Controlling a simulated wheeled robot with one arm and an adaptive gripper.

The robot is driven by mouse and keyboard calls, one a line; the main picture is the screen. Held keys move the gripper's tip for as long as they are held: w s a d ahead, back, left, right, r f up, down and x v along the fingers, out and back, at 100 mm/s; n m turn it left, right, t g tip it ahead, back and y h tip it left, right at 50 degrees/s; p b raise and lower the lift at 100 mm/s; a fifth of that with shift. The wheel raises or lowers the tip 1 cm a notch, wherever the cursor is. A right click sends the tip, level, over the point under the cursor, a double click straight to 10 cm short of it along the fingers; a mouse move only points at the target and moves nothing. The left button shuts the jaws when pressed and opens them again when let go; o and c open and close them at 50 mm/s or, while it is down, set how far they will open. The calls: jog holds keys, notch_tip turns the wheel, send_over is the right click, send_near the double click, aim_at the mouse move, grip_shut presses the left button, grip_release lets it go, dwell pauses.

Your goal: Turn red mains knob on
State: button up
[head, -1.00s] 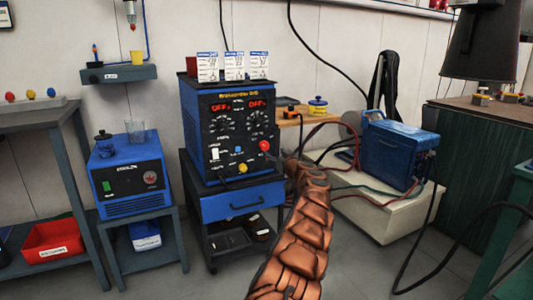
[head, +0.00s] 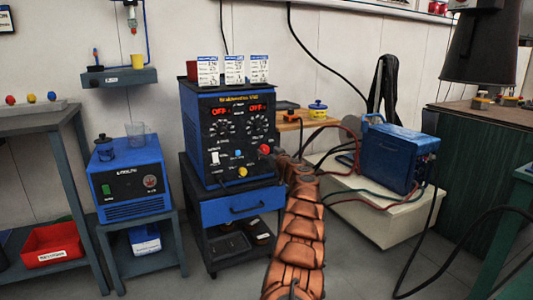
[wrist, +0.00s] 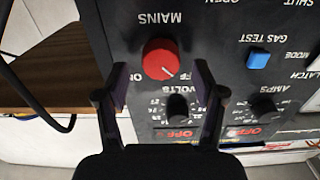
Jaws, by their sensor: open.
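The red mains knob (wrist: 160,58) is on the dark front panel of the blue welding machine, upside down in the wrist view under the MAINS label. Its white mark points toward the partly hidden OFF lettering. The knob also shows in the head view (head: 265,149) at the panel's lower right. My gripper (wrist: 160,74) is open and empty, with one finger to each side of the knob; contact cannot be told. In the head view my copper-coloured arm reaches toward the panel and its gripper is hard to make out. The machine's display (head: 221,108) reads OFF.
Near the mains knob are a blue gas test button (wrist: 258,58), a black volts knob (wrist: 178,107) and an amps knob (wrist: 262,109). A yellow knob (head: 242,171) sits low on the panel. Cables and a blue case (head: 398,157) lie to the right.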

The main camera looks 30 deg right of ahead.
jog(key=shift+w+f, duration=0.1)
jog(key=shift+w, duration=0.5)
jog(key=shift+c, duration=0.3)
jog(key=c, duration=1.1)
